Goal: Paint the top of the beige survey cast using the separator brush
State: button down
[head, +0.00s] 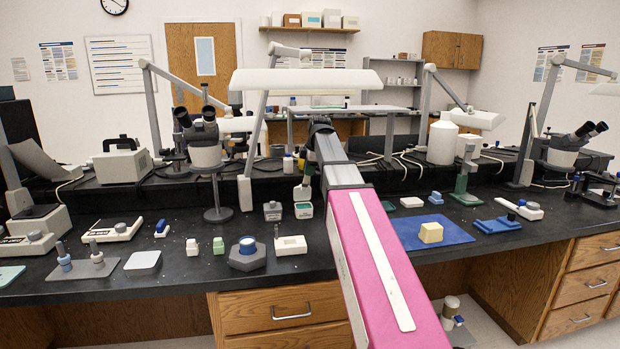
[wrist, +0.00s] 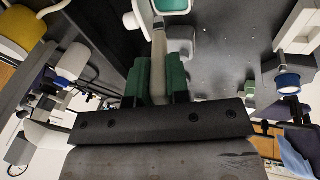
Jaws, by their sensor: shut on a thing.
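The beige survey cast (head: 431,232) is a pale yellow block on the blue mat (head: 400,236), right of my arm. My gripper (wrist: 158,82) has green finger pads shut on a slim grey-beige handle, which looks like the separator brush (wrist: 159,50). Its far end reaches a white holder with a teal part (wrist: 175,6), at the top of the wrist view; I cannot tell whether it is still inside. In the head view a white and teal container (head: 303,209) stands left of my arm. There the fingers cannot be made out clearly.
A microscope (head: 207,145) rises behind at left. A blue tool (head: 497,224) lies right of the mat.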

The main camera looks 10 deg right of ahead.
jog(key=shift+w, duration=0.25)
jog(key=shift+f, duration=2.9)
jog(key=shift+f, duration=0.6)
jog(key=shift+r, duration=3.55)
